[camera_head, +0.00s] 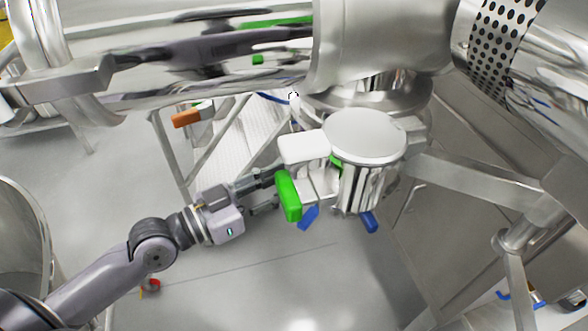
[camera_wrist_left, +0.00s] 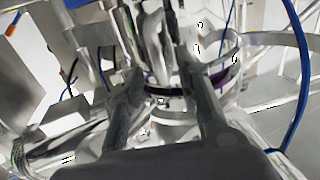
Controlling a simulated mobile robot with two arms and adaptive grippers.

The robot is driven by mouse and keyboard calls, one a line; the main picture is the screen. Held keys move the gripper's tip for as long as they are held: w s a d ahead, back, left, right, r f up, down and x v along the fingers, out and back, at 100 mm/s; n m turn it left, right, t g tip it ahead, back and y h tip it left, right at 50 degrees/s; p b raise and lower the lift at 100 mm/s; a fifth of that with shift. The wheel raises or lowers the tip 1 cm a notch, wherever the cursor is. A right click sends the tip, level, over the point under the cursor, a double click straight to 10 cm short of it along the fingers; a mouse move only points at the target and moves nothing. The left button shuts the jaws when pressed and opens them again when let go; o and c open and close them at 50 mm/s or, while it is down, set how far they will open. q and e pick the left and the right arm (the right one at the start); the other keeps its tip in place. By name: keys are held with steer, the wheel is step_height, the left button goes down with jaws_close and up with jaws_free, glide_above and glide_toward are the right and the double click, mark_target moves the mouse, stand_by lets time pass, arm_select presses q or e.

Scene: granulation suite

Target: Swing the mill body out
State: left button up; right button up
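What looks like the mill body (camera_head: 362,180) is a steel cylinder with a round flat lid, below the large steel vessel in the head view. A white block (camera_head: 303,147) and a bright green block (camera_head: 288,196) sit on its left side. My left gripper (camera_head: 268,193) is just left of the green block, its fingers apart and pointing towards it. I cannot tell whether they touch it. In the left wrist view, the two dark fingers (camera_wrist_left: 163,92) are spread, with shiny steel parts beyond. The green block does not show there. My right gripper is not in view.
A large steel vessel (camera_head: 385,35) hangs over the cylinder. Steel frame legs (camera_head: 510,240) stand at right, and a steel drum (camera_head: 25,245) at left. An orange-ended part (camera_head: 186,118) is behind my left gripper. A blue cable (camera_wrist_left: 303,75) runs at right. Floor below is open.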

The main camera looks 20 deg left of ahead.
mark_target(294, 177)
arm_select(q)
steer(key=shift+p+x, duration=0.6)
steer(key=shift+x, duration=1.15)
jaws_close()
